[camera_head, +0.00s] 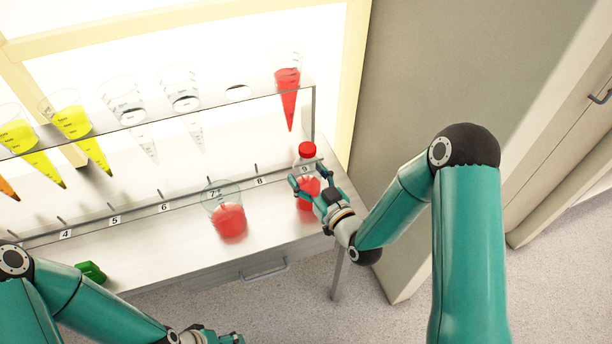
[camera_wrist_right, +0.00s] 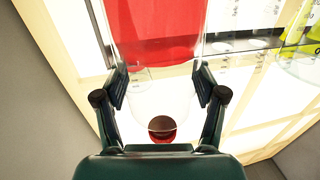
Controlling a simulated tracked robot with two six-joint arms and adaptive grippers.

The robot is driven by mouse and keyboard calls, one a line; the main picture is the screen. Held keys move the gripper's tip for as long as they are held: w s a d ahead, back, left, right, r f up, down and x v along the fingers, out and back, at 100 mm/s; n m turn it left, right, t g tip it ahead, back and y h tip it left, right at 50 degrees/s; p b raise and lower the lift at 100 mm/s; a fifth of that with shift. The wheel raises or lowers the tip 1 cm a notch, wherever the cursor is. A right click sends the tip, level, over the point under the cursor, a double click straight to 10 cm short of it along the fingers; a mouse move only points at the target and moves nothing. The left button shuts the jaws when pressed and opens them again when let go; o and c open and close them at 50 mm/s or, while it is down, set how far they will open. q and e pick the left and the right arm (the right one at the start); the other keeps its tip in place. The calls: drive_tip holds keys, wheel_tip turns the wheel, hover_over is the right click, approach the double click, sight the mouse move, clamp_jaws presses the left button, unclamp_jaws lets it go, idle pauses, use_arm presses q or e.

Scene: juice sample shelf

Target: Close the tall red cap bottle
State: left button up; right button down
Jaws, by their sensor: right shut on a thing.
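The tall red cap bottle (camera_head: 307,166) stands upright near slot 9 at the right end of the counter, with red liquid in its lower part. Its red cap (camera_head: 307,149) shows at the top of the neck; whether it is fully seated I cannot tell. My right gripper (camera_head: 308,183) is shut on the bottle's body. In the right wrist view its fingers (camera_wrist_right: 162,88) flank the clear bottle, and the cap's dark, red-rimmed round (camera_wrist_right: 162,126) shows at the neck end. My left gripper (camera_head: 215,337) is at the bottom edge, apart from the bottle; its fingers are unclear.
A beaker of red liquid (camera_head: 229,222) stands near slot 7, left of the bottle. A clear rack (camera_head: 237,93) above holds several cones; a red cone (camera_head: 288,90) hangs just above the bottle. A green object (camera_head: 91,271) lies at the front left edge.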

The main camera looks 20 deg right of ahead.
drive_tip(key=shift+f, duration=0.15)
drive_tip(key=shift+c, duration=0.5)
unclamp_jaws()
